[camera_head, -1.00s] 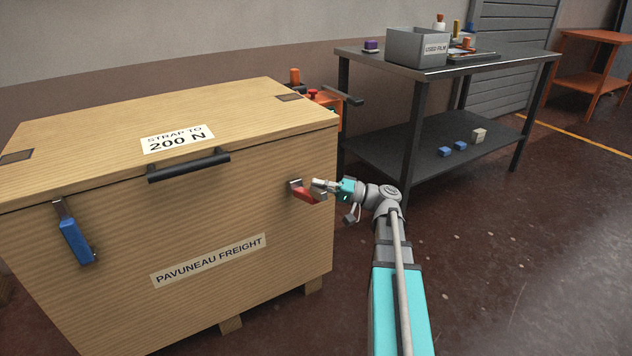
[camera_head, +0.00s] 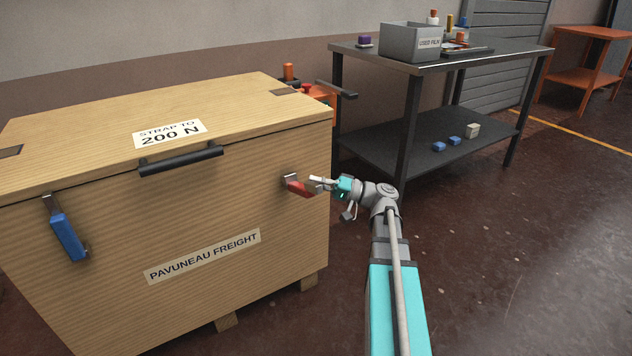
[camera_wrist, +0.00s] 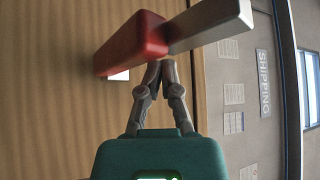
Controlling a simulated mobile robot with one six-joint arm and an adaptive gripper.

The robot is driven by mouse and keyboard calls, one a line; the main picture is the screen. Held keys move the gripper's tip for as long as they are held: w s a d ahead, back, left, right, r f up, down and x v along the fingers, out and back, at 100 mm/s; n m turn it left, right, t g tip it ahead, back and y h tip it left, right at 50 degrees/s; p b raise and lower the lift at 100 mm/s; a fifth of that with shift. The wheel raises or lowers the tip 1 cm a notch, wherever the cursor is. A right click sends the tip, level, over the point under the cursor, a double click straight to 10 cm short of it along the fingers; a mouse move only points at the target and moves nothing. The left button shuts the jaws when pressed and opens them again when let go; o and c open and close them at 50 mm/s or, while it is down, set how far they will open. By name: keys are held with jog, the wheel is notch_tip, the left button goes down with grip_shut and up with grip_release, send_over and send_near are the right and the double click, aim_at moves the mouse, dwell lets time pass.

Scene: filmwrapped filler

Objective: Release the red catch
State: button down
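The red catch (camera_head: 299,188) is on the front of the wooden crate (camera_head: 215,220), near its right edge. Its red handle slants down to the right from a grey metal plate. My gripper (camera_head: 315,182) is right beside the handle's free end in the head view. In the wrist view, the red catch (camera_wrist: 135,45) and its grey metal bar lie just beyond my gripper (camera_wrist: 158,68). Its two fingers are brought together, with the tips at the lower edge of the handle. I see nothing between them. Whether the tips touch the handle is unclear.
A blue catch (camera_head: 68,236) hangs at the crate's left front, and a black handle (camera_head: 181,160) is on its front top edge. A dark table (camera_head: 500,60) with a grey bin (camera_head: 400,42) stands behind right. The floor at right is clear.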

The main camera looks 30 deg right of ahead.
jog(key=s+d+f+b, duration=0.1)
jog(key=d+f+b, duration=0.4)
jog(key=d, duration=0.3)
jog(key=shift+s+f, duration=0.2)
jog(key=shift+f, duration=0.25)
dwell(0.4)
